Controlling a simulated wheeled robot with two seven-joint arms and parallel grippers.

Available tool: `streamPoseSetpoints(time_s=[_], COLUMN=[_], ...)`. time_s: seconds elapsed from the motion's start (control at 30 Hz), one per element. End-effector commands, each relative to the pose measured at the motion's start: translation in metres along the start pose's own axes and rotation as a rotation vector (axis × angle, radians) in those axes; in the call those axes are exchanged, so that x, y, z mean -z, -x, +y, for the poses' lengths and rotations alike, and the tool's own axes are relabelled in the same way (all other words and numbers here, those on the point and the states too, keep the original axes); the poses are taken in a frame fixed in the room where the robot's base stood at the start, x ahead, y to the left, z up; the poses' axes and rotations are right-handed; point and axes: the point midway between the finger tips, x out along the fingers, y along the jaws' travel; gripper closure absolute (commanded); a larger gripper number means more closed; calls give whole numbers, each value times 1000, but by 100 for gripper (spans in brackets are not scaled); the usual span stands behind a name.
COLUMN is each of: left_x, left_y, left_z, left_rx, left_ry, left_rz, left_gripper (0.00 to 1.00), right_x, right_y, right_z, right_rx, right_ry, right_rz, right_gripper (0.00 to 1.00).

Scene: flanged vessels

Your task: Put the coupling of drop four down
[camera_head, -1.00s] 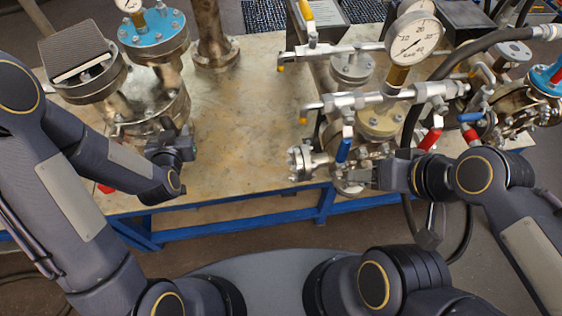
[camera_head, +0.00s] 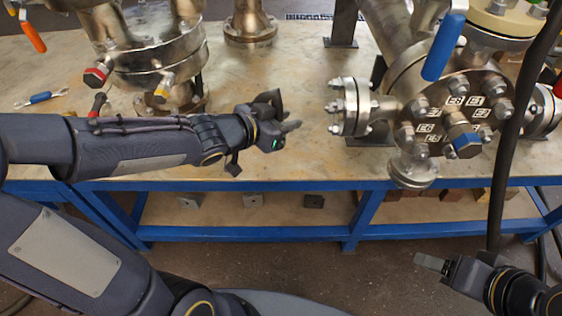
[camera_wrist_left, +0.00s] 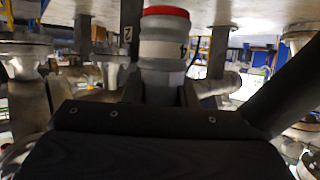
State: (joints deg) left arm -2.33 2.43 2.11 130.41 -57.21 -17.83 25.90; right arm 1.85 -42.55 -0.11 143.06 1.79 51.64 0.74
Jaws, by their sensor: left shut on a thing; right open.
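My left gripper (camera_head: 283,124) is over the front part of the bench, between the two vessels. In the left wrist view it is shut on the coupling (camera_wrist_left: 164,50), a grey and white cylinder with a red end and what looks like a 4 on its side. The coupling's lower part is hidden by the gripper. In the head view I cannot make out the coupling at the fingers. My right gripper (camera_head: 433,263) is open and empty, low at the right in front of the bench.
A flanged vessel (camera_head: 155,60) stands at the left. A larger one with a labelled end plate (camera_head: 440,118) and a side flange (camera_head: 349,106) stands at the right. A blue-handled tool (camera_head: 42,98) lies far left. A black hose (camera_head: 505,150) hangs at the right. The bench top (camera_head: 285,75) between is clear.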

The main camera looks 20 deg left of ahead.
Motion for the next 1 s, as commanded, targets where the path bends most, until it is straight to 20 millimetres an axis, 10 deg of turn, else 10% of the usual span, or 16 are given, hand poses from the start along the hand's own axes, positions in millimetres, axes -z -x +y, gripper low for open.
streamPoseSetpoints(time_s=[0.27, 0.7, 1.0], left_x=[-19, -46, -61], left_y=[-11, -102, -128], left_z=[-12, -74, -89], left_rx=[7, 5, 5], left_ry=[5, 6, 4], left_rz=[0, -1, 2], left_gripper=[100, 100, 100], right_x=[-13, -29, -34], right_y=[-26, -58, -69], right_z=[12, 27, 32], right_rx=[0, 0, 0], right_ry=[0, 0, 0], right_rz=[1, 1, 1], right_gripper=[40, 40, 40])
